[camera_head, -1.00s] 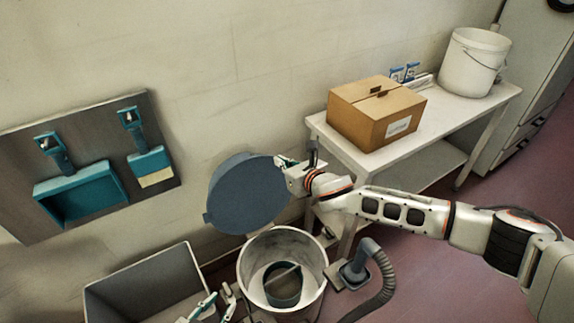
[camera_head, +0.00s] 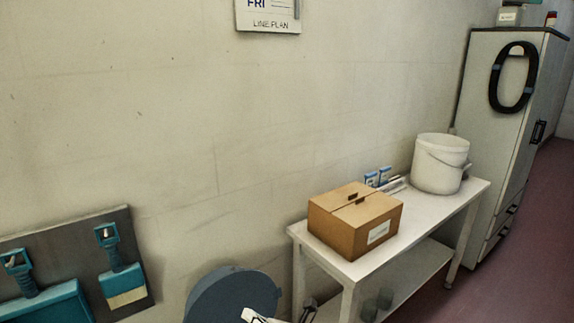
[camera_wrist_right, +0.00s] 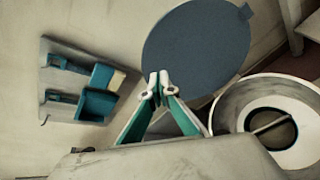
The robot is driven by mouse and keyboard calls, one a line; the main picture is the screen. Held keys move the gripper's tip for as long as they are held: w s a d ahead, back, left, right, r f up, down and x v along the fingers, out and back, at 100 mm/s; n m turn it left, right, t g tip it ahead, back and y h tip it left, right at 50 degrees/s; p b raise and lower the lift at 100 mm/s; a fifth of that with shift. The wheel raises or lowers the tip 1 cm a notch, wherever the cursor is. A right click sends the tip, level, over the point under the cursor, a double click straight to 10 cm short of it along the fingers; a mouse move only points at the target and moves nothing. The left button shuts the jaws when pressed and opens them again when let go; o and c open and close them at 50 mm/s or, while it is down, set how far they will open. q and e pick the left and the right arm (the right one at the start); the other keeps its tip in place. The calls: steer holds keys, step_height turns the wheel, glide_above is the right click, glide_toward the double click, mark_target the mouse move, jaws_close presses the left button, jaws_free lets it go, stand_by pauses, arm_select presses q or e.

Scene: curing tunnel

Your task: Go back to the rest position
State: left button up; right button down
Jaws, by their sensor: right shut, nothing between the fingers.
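My right gripper (camera_wrist_right: 158,80) is shut, with its green fingers together and nothing between the tips. In the wrist view it stands in front of the lower left edge of a round blue-grey lid (camera_wrist_right: 197,42); I cannot tell whether they touch. In the head view only a pale part of the right gripper (camera_head: 258,316) shows at the bottom edge, in front of the lid (camera_head: 222,297). The rest of the right arm is below the picture. My left gripper is not in view.
An open round bin (camera_wrist_right: 226,105) stands right of the gripper in the wrist view. A board (camera_head: 136,235) with teal tools hangs at left. A white table (camera_head: 425,222) carries a cardboard box (camera_head: 340,232) and white bucket (camera_head: 440,165). A grey cabinet (camera_head: 490,140) stands behind.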

steer(key=s+d+f+m+h, duration=0.2)
steer(key=s+d+f+m, duration=0.4)
steer(key=s+d+m, duration=0.2)
steer(key=s+d+f+m+h, duration=0.2)
steer(key=s+d+f+m, duration=0.3)
steer(key=s+d+m, duration=0.3)
steer(key=s+d+f+m+h, duration=0.2)
steer(key=s+d+f+m, duration=0.4)
steer(key=d+m, duration=0.7)
steer(key=shift+s+d+f+m+t+h, duration=0.15)
steer(key=shift+s+f+m+t+h, duration=0.2)
steer(key=shift+s+m, duration=0.9)
